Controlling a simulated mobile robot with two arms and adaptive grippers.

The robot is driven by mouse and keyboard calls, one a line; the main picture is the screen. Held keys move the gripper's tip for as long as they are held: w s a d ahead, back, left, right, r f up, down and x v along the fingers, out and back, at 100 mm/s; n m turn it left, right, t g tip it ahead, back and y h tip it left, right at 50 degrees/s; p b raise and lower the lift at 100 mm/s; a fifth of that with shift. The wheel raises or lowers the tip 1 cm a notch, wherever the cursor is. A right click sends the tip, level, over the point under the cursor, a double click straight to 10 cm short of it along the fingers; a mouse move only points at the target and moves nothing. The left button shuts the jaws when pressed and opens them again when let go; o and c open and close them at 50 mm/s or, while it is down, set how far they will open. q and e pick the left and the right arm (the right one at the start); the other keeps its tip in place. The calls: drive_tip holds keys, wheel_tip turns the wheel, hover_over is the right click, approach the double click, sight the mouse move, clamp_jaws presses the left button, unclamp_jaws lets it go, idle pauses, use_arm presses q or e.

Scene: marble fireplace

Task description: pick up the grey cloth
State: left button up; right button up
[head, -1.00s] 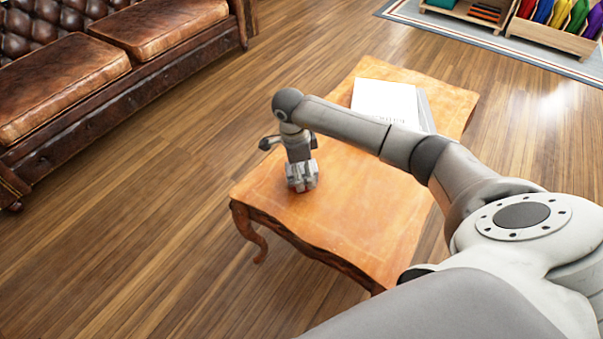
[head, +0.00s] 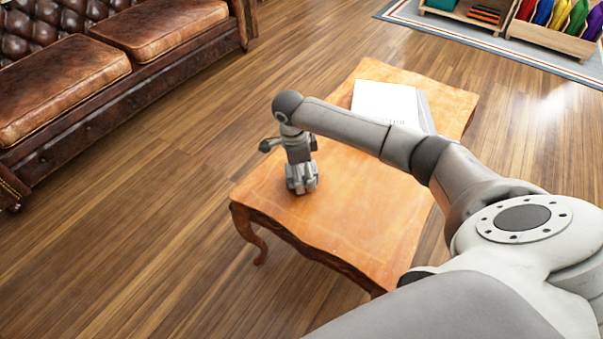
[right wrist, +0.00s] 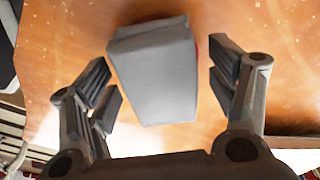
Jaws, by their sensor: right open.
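A light grey, block-shaped thing with smooth sides, seemingly the grey cloth (right wrist: 158,85), lies on the wooden table (right wrist: 285,35) in the right wrist view. A thin red edge shows on its right side. My right gripper (right wrist: 160,88) is open, with one finger on each side of the grey thing and a gap on both sides. In the head view my right gripper (head: 302,182) points down at the left part of the table (head: 350,225). There the cloth cannot be told apart from the fingers. My left gripper is not in view.
A white book or stack of papers (head: 385,100) lies at the back of the table. A brown leather sofa (head: 60,85) stands at the left. Wooden bins with coloured items (head: 553,38) stand on a rug at the back right. The floor between is clear.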

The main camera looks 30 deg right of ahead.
sight(302, 168)
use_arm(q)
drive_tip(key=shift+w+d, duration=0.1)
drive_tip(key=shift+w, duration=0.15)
use_arm(e)
drive_tip(key=shift+f, duration=0.1)
drive_tip(key=c, duration=1.2)
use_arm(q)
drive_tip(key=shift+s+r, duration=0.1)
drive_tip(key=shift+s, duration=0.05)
use_arm(e)
drive_tip(key=shift+o, duration=0.2)
drive_tip(key=shift+r, duration=0.25)
wheel_tip(302, 168, up, 3)
drive_tip(key=shift+f+p, duration=0.1)
drive_tip(key=shift+p, duration=0.55)
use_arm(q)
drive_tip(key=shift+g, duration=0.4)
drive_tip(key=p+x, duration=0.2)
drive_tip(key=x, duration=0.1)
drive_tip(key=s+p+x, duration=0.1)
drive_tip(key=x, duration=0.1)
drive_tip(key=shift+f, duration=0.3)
use_arm(e)
drive_tip(key=s+a+r, duration=0.7)
drive_tip(key=s+r, duration=0.3)
drive_tip(key=s, duration=0.1)
drive_tip(key=shift+s+a+r, duration=0.15)
drive_tip(key=shift+s+a, duration=0.2)
drive_tip(key=shift+a, duration=0.05)
